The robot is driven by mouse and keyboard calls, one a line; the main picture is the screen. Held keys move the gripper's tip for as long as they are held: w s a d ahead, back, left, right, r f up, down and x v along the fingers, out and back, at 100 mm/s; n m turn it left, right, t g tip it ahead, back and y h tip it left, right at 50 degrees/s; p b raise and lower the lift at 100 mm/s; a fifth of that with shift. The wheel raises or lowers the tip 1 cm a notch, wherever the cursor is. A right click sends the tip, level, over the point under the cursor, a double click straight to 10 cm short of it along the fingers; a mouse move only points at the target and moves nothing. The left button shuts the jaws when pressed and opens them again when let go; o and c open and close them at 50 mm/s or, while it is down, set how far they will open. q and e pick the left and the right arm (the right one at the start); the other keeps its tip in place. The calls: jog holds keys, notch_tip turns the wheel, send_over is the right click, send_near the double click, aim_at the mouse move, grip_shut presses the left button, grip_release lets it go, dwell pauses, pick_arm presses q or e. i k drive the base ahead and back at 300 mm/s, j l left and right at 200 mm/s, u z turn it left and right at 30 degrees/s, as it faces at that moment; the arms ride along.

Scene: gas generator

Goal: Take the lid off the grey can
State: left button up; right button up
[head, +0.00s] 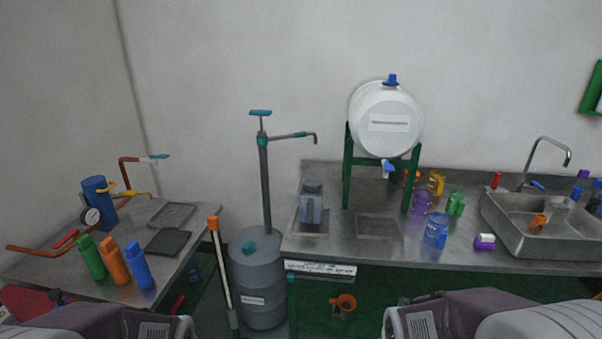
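A grey can-like container (312,207) stands upright in a shallow recess at the left end of the right-hand metal counter. Its top is narrower than its body, but it is too small to tell where the lid begins. Parts of both my arms show along the bottom edge, one at the left and one at the right, far short of the container. The fingers of neither gripper are in view.
A large grey drum (258,289) with a tall hand pump (265,180) stands between the two counters. Several coloured bottles and a sink (510,240) are to the right.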

aim_at(311, 201)
jog(key=i+z, duration=0.1)
jog(key=i, duration=0.45)
jog(key=i+j+z, duration=0.1)
jog(key=i, duration=0.45)
jog(key=i+j+z, duration=0.15)
jog(key=i, duration=0.4)
